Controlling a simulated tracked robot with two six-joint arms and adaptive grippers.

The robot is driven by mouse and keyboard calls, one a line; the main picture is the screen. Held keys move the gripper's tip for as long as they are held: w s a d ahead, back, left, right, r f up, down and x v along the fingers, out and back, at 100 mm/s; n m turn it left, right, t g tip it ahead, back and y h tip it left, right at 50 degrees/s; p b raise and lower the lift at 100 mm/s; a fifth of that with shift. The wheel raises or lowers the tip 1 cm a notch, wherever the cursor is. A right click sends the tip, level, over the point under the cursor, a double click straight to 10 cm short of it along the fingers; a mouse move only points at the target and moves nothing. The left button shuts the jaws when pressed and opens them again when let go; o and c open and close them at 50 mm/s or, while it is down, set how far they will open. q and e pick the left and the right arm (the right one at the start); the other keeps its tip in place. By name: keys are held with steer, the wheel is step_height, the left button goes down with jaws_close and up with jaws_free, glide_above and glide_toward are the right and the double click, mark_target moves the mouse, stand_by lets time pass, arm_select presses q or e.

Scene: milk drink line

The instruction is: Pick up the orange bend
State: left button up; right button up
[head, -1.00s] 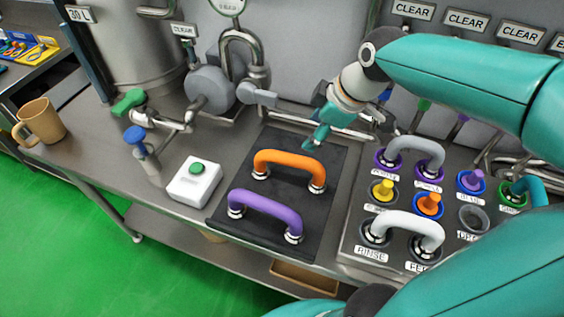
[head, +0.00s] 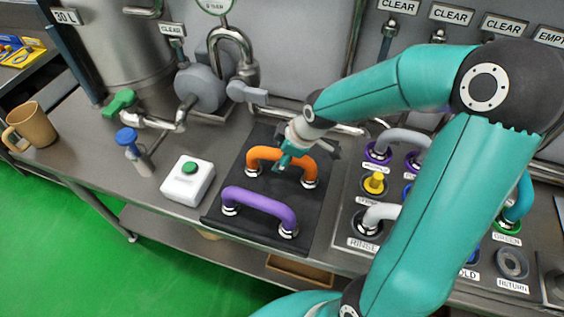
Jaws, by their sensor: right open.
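The orange bend (head: 263,153), an arched pipe with metal ends, stands on the black mat (head: 320,200). My right gripper (head: 284,163) is at the top of its arch, right of the middle, with teal fingers pointing down. The fingers are open; they overlap the bend in the picture, and I cannot tell whether they touch it. They hide a small part of its arch. The purple bend (head: 258,204) stands on the mat in front of the orange one. My left gripper is not in view.
A white box with a green button (head: 188,181) is left of the mat. A port panel (head: 350,225) with grey and white bends is to the right, partly hidden by my right arm. Steel pipes and valves (head: 201,89) stand behind. A tan mug (head: 34,124) is far left.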

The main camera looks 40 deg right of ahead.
steer(key=shift+w+f, duration=0.25)
steer(key=shift+f, duration=0.2)
jaws_close()
steer(key=shift+r, duration=0.1)
